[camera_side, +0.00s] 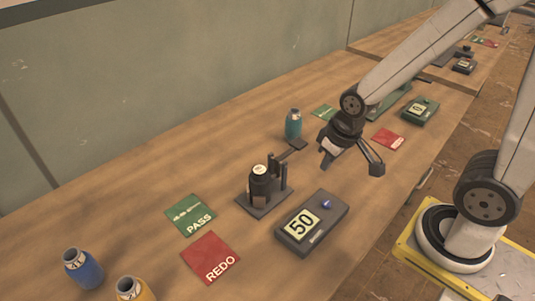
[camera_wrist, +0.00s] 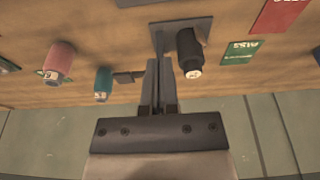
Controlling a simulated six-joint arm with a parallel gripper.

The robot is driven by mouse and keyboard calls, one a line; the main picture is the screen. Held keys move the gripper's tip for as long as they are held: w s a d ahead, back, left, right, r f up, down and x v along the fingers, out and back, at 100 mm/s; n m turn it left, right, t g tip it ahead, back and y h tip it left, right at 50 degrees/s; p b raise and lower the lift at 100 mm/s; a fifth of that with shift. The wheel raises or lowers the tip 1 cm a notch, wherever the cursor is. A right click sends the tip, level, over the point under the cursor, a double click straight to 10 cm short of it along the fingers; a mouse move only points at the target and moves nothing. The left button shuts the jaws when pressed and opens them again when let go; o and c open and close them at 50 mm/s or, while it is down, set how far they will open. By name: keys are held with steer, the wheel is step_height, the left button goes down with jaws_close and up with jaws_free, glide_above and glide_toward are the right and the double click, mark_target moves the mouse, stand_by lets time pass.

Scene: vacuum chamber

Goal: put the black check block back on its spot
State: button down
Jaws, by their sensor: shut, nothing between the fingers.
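A black cylinder with a pale round top (camera_side: 259,182), which I take to be the black check block, stands upright on a dark stand (camera_side: 264,208) with a raised post. In the wrist view the black cylinder (camera_wrist: 189,50) is just right of my fingertips. My gripper (camera_wrist: 158,64) is shut and empty, its fingers close together. In the side view it hangs above the table, right of the stand and clear of the cylinder.
A box reading 50 (camera_side: 312,222) with a blue knob sits in front of the stand. Green PASS (camera_side: 191,214) and red REDO (camera_side: 210,257) cards lie to the left. Blue (camera_side: 84,268) and yellow (camera_side: 134,290) bottles stand at front left. A wall runs behind the table.

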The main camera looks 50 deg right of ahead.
stand_by(0.4)
steer(key=c, duration=0.5)
jaws_free()
steer(key=shift+w, duration=0.15)
steer(key=shift+c, duration=0.2)
steer(key=o, duration=0.4)
steer(key=shift+w+a+n, duration=0.1)
steer(key=shift+w+n, duration=0.15)
steer(key=shift+n, duration=0.15)
steer(key=shift+o, duration=0.7)
steer(key=shift+w+n, duration=0.3)
steer(key=shift+w, duration=0.05)
steer(key=n+g, duration=0.2)
steer(key=n, duration=1.3)
glide_above(260, 178)
steer(key=d, duration=0.2)
steer(key=f, duration=0.4)
steer(key=shift+w+a, duration=0.1)
steer(key=shift+w, duration=0.15)
steer(key=shift+w+a+f+n+g, duration=0.25)
steer(key=shift+w+f+n+g, duration=0.15)
steer(key=shift+n, duration=0.4)
steer(key=shift+f, duration=3.85)
